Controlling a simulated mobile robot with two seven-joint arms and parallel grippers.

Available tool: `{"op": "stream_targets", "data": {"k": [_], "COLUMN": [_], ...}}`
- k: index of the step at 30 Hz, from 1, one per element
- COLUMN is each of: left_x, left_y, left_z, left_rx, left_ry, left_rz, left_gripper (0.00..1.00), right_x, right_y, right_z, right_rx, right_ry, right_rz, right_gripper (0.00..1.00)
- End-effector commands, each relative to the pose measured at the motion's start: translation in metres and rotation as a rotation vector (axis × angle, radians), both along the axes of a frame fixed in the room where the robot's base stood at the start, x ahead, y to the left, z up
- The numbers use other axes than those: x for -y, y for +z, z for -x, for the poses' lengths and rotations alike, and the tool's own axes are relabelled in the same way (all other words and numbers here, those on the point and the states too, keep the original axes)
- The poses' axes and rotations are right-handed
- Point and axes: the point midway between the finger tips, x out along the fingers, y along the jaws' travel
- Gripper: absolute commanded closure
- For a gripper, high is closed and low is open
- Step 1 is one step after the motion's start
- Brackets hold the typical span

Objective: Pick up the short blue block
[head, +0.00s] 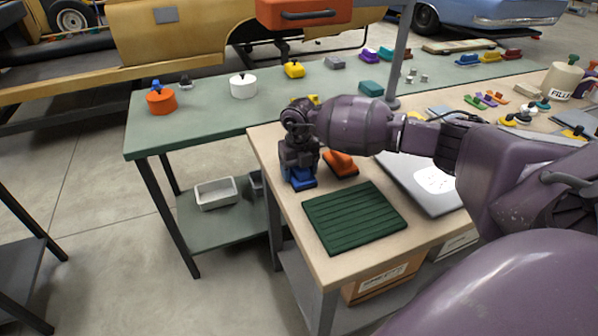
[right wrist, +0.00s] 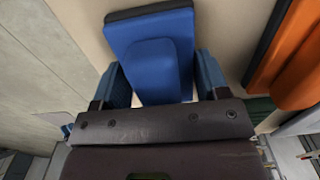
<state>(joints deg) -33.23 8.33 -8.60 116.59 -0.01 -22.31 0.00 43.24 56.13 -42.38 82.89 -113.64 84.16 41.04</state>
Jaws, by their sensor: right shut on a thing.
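The short blue block (head: 301,181) is at the left end of the wooden table, in the head view. It has a flat base and a raised grip on top. In the right wrist view the blue block (right wrist: 155,60) fills the space between the fingers. My right gripper (head: 298,168) points down over it. In the right wrist view its fingers (right wrist: 160,80) are shut on the raised grip. I cannot tell whether the block's base touches the table. My left gripper is not in view.
An orange block (head: 341,163) lies close to the right of the blue one. A dark green ribbed mat (head: 355,218) is in front, and a grey laptop-like panel (head: 425,180) lies to the right. A green table (head: 205,118) with several blocks stands behind.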

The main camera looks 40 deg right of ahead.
Motion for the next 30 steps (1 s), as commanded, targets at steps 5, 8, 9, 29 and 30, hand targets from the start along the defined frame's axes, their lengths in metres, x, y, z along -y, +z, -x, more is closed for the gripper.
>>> {"op": "stream_targets", "data": {"k": [5, 8, 9, 29, 30], "left_x": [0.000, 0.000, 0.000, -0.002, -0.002], "left_y": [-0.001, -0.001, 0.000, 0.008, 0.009], "left_z": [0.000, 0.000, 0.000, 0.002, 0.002], "left_rx": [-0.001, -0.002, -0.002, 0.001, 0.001], "left_ry": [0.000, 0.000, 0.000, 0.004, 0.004], "left_rz": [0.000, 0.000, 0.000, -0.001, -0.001], "left_gripper": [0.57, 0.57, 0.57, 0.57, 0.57], "right_x": [0.000, 0.000, 0.000, 0.000, 0.000], "right_y": [0.000, 0.001, 0.002, 0.134, 0.143], "right_z": [0.000, 0.000, 0.000, -0.001, -0.001], "right_rx": [0.001, 0.001, 0.001, 0.006, 0.005], "right_ry": [0.000, 0.000, 0.000, 0.001, 0.001], "right_rz": [0.000, 0.000, 0.000, 0.001, 0.001], "right_gripper": [0.58, 0.58, 0.58, 0.58, 0.58]}}
